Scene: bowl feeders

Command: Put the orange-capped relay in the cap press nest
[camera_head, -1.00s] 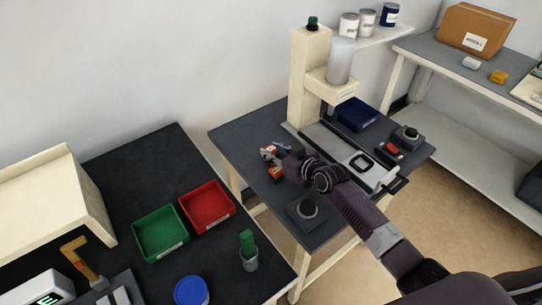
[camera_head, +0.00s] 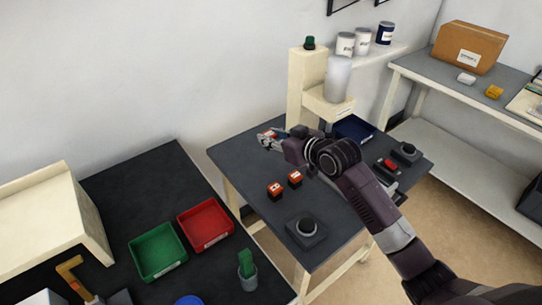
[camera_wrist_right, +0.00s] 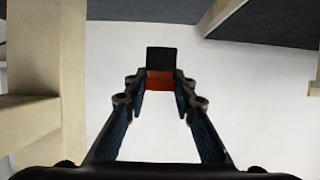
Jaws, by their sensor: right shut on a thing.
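My right gripper (camera_head: 266,139) is shut on an orange-capped relay (camera_head: 268,134), near the back left of the grey press table (camera_head: 232,155). In the right wrist view the relay (camera_wrist_right: 160,82) sits between the fingertips, its black body beyond the orange part. Two more orange-capped relays, one (camera_head: 275,191) and another (camera_head: 295,178), stand on the table in front of the gripper. The cream cap press (camera_head: 302,90) stands behind my right arm. The arm hides the press nest in the head view. My left gripper is not in view.
A round black button box (camera_head: 306,230) sits at the table's front. A blue tray (camera_head: 353,129), a red-topped part (camera_head: 387,165) and another button box (camera_head: 406,152) lie to the right. Green (camera_head: 158,251) and red (camera_head: 206,224) trays stand on the black table at left.

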